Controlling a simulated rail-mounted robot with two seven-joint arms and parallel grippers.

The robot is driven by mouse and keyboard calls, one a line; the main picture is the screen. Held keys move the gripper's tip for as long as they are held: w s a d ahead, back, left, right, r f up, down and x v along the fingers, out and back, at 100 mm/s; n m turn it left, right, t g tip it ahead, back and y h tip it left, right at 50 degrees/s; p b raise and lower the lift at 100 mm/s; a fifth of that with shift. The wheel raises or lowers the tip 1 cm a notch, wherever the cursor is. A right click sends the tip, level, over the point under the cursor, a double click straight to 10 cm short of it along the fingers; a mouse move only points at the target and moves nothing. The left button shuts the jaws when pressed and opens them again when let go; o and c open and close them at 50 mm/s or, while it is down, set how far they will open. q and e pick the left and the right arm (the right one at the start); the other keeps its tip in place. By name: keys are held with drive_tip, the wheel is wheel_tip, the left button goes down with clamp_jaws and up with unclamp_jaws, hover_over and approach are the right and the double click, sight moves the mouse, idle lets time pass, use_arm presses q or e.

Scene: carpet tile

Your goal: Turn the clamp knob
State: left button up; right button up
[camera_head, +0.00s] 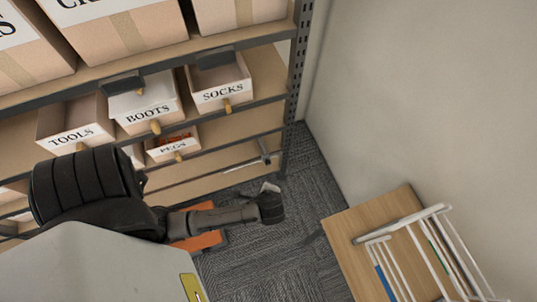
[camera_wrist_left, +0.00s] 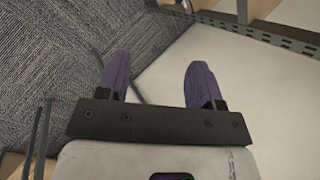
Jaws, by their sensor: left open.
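In the head view a thin grey bar clamp (camera_head: 246,163) appears to lie along the edge of a lower shelf. Its right end has a small dark upright part (camera_head: 265,151); I cannot make out the knob there. In the left wrist view my left gripper (camera_wrist_left: 160,62) has two purple fingers spread wide apart with nothing between them. Carpet and the pale wall show beyond the fingers. A small grey metal part (camera_wrist_left: 184,5) is cut off at the top edge of that view; I cannot tell what it is. The left fingers are not visible in the head view.
A shelf rack (camera_head: 297,70) holds boxes labelled TOOLS (camera_head: 72,138), BOOTS (camera_head: 147,114), SOCKS (camera_head: 222,92) and PEGS (camera_head: 172,149). A wooden table (camera_head: 345,235) with a white wire rack (camera_head: 400,222) stands at lower right. Bare carpet (camera_head: 300,255) lies between.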

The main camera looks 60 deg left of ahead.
use_arm(q)
drive_tip(key=w+a+f+m+y+b, duration=0.2)
drive_tip(key=w+f+m+b, duration=0.1)
drive_tip(key=f+b, duration=0.6)
drive_tip(key=w+a+f+m+y+b, duration=0.25)
drive_tip(key=f+b, duration=0.35)
drive_tip(key=f, duration=0.5)
drive_tip(key=m+t+y+b, duration=0.2)
drive_tip(key=m+y+b, duration=0.5)
drive_tip(key=b, duration=1.1)
approach(269, 164)
drive_tip(key=shift+n, duration=0.25)
drive_tip(key=a+b, duration=0.1)
drive_tip(key=a, duration=0.1)
drive_tip(key=w+a+b, duration=0.1)
drive_tip(key=a+b, duration=0.1)
drive_tip(key=a, duration=0.1)
drive_tip(key=a+b, duration=0.1)
drive_tip(key=a, duration=0.2)
drive_tip(key=shift+w+a+b, duration=0.2)
drive_tip(key=shift+a+b, duration=0.05)
drive_tip(key=shift+b, duration=0.1)
drive_tip(key=shift+w+a+r+b, duration=0.1)
drive_tip(key=shift+a+b, duration=0.1)
drive_tip(key=shift+a, duration=0.25)
drive_tip(key=shift+w+a+b, duration=0.1)
drive_tip(key=shift+a+b, duration=0.05)
drive_tip(key=shift+a, duration=0.3)
drive_tip(key=shift+c, duration=0.3)
